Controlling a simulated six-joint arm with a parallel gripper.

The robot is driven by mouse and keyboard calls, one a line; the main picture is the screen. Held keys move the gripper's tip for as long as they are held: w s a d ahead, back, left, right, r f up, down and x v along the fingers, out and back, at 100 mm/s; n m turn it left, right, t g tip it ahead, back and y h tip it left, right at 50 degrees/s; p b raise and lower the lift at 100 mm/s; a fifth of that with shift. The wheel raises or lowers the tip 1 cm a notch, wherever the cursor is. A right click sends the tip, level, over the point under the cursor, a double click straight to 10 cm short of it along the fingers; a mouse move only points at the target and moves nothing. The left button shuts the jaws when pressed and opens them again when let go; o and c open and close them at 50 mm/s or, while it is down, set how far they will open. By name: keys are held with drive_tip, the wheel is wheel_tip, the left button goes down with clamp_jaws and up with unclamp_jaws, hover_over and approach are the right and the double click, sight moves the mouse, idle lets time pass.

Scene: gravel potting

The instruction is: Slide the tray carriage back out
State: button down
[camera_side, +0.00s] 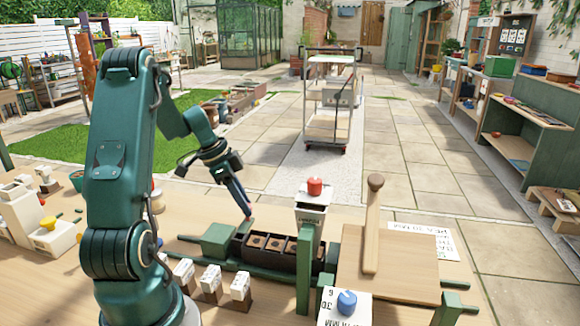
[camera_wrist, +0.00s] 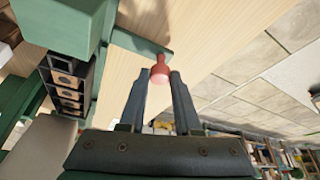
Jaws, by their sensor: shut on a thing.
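The tray carriage is a green block (camera_side: 218,241) on green rails, joined to a long dark tray (camera_side: 262,262) with several brown-filled cells. The tray's near end sits at the green post in the side view. In the wrist view the tray (camera_wrist: 85,75) is at the left beside the green block (camera_wrist: 58,28). A red knob (camera_wrist: 160,72) stands on a green arm of the carriage. My gripper (camera_wrist: 159,82) is shut on this knob; in the side view my gripper (camera_side: 247,211) reaches down behind the green block. The knob is mostly hidden there.
A post carries a white box (camera_side: 314,198) with a red cap over the tray's right end. A wooden board (camera_side: 388,265) with an upright wooden handle (camera_side: 373,215) is right of it. A blue knob (camera_side: 347,302) and several small labelled blocks (camera_side: 211,282) stand in front.

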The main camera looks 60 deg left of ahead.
drive_tip(key=c, duration=0.6)
unclamp_jaws()
drive_tip(key=shift+w+d, duration=0.3)
drive_tip(key=w+d, duration=1.2)
drive_tip(key=shift+w+d, duration=0.3)
drive_tip(key=shift+d, duration=0.05)
wheel_tip(320, 180, up, 22)
drive_tip(key=s+a, duration=0.1)
drive_tip(key=s, duration=0.1)
drive_tip(key=shift+n+y, duration=0.3)
drive_tip(key=shift+n, duration=0.2)
drive_tip(key=shift+s+d+r, duration=0.35)
drive_tip(key=shift+s+d, duration=0.2)
drive_tip(key=shift+d, duration=0.2)
drive_tip(key=shift+s+d+r, duration=0.4)
drive_tip(key=shift+s+d, duration=0.15)
drive_tip(key=shift+d, duration=0.15)
drive_tip(key=shift+s+d+r, duration=0.35)
drive_tip(key=shift+s+d, duration=0.2)
drive_tip(key=shift+d, duration=0.2)
